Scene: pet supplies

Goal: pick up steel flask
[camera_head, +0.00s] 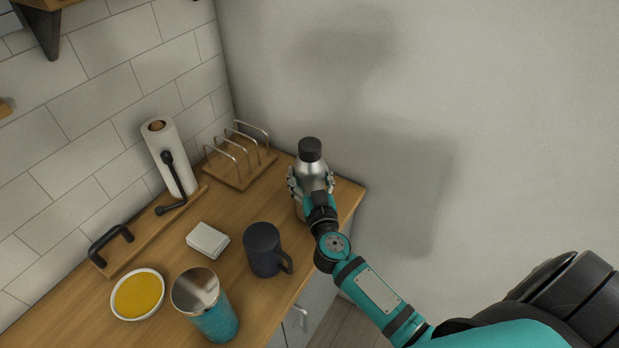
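The steel flask (311,170) is a silver bottle with a black cap, upright near the right end of the wooden counter. My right gripper (311,181) has its fingers on both sides of the flask's body, close against it, and looks shut on it. The gripper and wrist hide the lower part of the flask, so I cannot tell whether its base touches the counter. My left gripper is not in view.
A dark mug (262,248) stands left of my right wrist. A wooden rack (240,172) with metal loops is behind. A paper towel roll (172,160), white box (208,240), yellow-filled bowl (138,295) and teal tumbler (213,319) stand further left. A wall is right.

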